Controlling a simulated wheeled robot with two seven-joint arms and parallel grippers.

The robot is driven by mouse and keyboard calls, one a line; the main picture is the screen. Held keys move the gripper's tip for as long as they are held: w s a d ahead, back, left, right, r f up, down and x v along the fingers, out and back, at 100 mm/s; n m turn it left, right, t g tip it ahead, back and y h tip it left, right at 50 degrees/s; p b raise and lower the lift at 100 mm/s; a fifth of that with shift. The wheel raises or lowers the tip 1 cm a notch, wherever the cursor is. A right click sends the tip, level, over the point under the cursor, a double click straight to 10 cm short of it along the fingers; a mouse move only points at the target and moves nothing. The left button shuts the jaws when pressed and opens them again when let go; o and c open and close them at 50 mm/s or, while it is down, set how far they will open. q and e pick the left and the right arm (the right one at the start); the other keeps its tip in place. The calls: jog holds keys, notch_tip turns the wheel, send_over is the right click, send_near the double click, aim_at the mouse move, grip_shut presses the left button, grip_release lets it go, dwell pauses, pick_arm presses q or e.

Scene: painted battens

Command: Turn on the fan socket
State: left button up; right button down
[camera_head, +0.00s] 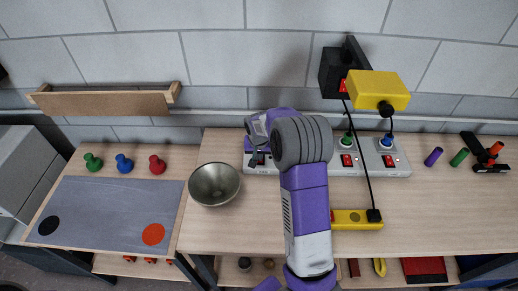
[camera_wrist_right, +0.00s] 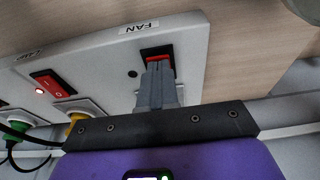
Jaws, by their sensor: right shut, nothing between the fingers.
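The white socket strip (camera_head: 330,168) lies along the back of the table, partly hidden by my right arm. In the right wrist view, the strip (camera_wrist_right: 97,77) carries a FAN label (camera_wrist_right: 139,27). Beside that label is a red switch (camera_wrist_right: 157,53), mostly covered by my fingertips. My right gripper (camera_wrist_right: 157,68) is shut and empty, its tips at this switch; I cannot tell whether they press it. A small indicator (camera_wrist_right: 132,74) near it looks dark. The neighbouring red switch (camera_wrist_right: 54,84) has a lit indicator (camera_wrist_right: 39,91). My left gripper is not in view.
A green plug (camera_head: 346,142) and a blue plug (camera_head: 387,141) sit in the strip. A yellow box (camera_head: 377,89) hangs above, with a black cable (camera_head: 364,140) running down. A metal bowl (camera_head: 214,184) stands left of my arm.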

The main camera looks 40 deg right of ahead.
jog(key=shift+f, duration=0.25)
jog(key=shift+s+a+f+b, duration=0.1)
jog(key=shift+a+f+b, duration=0.05)
jog(key=shift+f+b, duration=0.3)
jog(key=shift+r, duration=0.1)
jog(key=shift+w+d+r+p, duration=0.4)
jog(key=shift+w+d+p, duration=0.1)
jog(key=shift+w+p, duration=0.05)
